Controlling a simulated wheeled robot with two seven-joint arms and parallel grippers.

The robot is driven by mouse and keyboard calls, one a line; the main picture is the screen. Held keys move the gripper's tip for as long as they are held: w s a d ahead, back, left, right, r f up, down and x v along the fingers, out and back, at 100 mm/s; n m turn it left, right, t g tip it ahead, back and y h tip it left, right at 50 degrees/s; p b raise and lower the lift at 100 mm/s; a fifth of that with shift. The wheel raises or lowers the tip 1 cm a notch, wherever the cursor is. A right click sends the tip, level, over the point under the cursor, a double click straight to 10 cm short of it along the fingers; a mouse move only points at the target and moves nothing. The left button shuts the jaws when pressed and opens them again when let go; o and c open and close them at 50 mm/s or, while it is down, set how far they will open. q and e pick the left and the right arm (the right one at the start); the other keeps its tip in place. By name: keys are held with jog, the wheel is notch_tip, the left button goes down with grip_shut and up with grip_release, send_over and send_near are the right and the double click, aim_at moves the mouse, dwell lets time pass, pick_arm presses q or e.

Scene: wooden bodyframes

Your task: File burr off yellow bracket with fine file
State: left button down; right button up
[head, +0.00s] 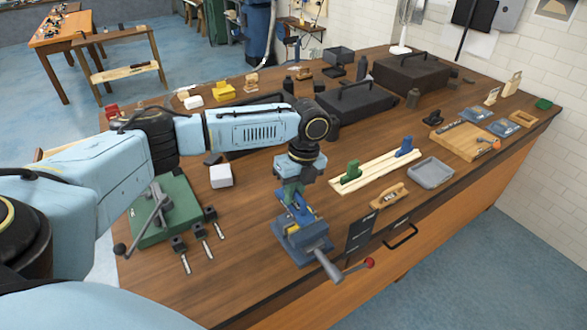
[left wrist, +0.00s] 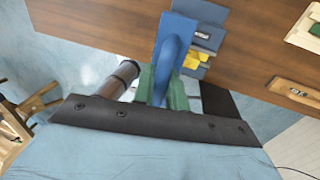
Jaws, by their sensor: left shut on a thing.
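My left gripper (head: 291,200) points down over the blue vise (head: 303,238) at the front of the bench. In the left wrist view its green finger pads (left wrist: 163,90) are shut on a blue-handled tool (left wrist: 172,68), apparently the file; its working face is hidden. The yellow bracket (left wrist: 196,60) shows beside the blue handle, at the vise. The arm and tool hide most of it in the head view. I cannot tell whether the tool touches the bracket, and I cannot make out the burr. My right gripper is not in view.
A wooden rack (head: 375,170) with a green handle (head: 351,172) and a blue handle (head: 404,146) lies right of the vise. A green-based press (head: 165,212) stands left.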

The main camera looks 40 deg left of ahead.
pick_arm(q)
jog(key=shift+w+r, duration=0.1)
jog(key=shift+r, duration=0.45)
jog(key=shift+r+p, duration=0.3)
jog(key=shift+p, duration=0.05)
jog(key=shift+r+p, duration=0.4)
jog(key=shift+r, duration=1.5)
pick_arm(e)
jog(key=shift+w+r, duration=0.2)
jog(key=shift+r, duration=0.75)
